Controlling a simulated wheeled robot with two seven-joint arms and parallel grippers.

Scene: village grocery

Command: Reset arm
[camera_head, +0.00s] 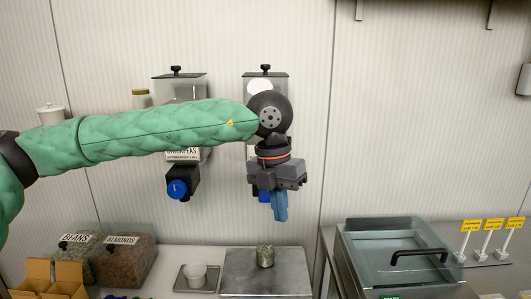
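My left arm reaches in from the left in a green quilted sleeve. Its dark grey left gripper (280,204) points down in front of the right wall dispenser (265,86). A light blue piece shows at the gripper's lower end; I cannot tell whether it is the fingers or something between them, nor whether the gripper is open or shut. My arm and gripper hide most of that dispenser. A small greenish-grey jar or cup (265,256) stands on the metal plate (240,284) below, apart from the gripper. My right gripper is not in view.
The left dispenser (177,188) has a blue knob. A glass-lidded case (390,240) stands at right.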

